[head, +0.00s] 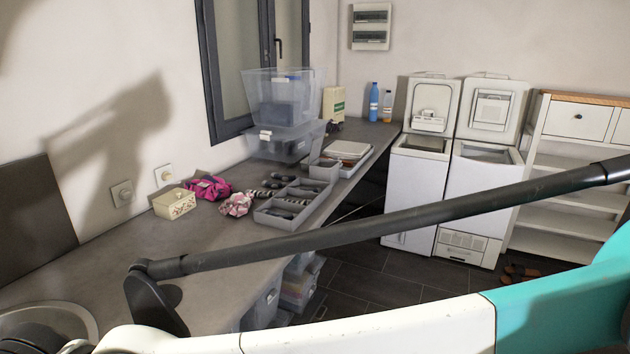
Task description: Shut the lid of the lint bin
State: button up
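I cannot pick out a lint bin or its lid with certainty. Two white top-loading machines stand side by side at the back right, the left one (418,190) and the right one (482,196). Both have their lids raised: the left lid (432,92) and the right lid (513,103) lean back towards the wall. My gripper is not in view. Only links of my own arm cross the foreground, hiding part of the counter and floor.
A long grey counter (225,258) runs along the left wall. It holds a patterned cream box (174,204), pink cloth (209,187), a grey divided tray (271,214) and stacked clear bins (283,98). White shelving (563,195) stands at right. Dark tiled floor (385,279) shows between.

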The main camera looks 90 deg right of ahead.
aim_at(316, 144)
jog(key=k+j+z, duration=0.3)
jog(key=z, duration=0.15)
jog(key=k+j+z, duration=0.15)
jog(key=k+z, duration=0.15)
jog(key=z, duration=2)
jog(key=i+l, duration=0.15)
jog(key=i, duration=0.15)
jog(key=u, duration=0.05)
